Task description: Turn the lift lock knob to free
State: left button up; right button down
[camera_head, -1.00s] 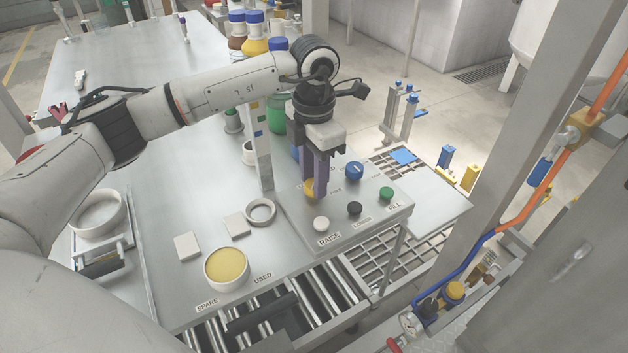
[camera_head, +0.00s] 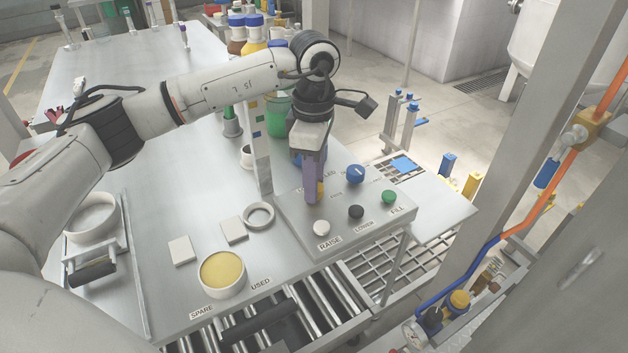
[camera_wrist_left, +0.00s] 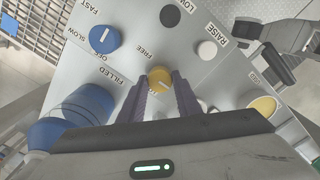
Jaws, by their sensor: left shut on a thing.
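The yellow lift lock knob (camera_wrist_left: 160,79) sits on the grey control panel (camera_wrist_left: 205,85). In the wrist view it lies between the two purple fingertips of my left gripper (camera_wrist_left: 157,83), which is shut on it. A pale pointer line shows on its face, running slantwise, and the word FREE is printed close beyond it. In the head view my left gripper (camera_head: 314,194) points straight down onto the panel, and only a bit of the yellow knob (camera_head: 320,189) shows beside the fingers. My right gripper is not in view.
The panel also carries a blue knob (camera_head: 355,174), a green button (camera_head: 389,197), a black button (camera_head: 356,212) and a white button (camera_head: 321,228). A grey post (camera_head: 258,155) stands close left of the gripper. A yellow-filled dish (camera_head: 222,270) and a ring (camera_head: 258,215) lie nearby.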

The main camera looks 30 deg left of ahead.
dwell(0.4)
pick_arm(q)
jog(key=o, duration=1.1)
jog(key=shift+c, duration=0.2)
notch_tip(320, 180, up, 10)
jog(key=shift+r, duration=0.2)
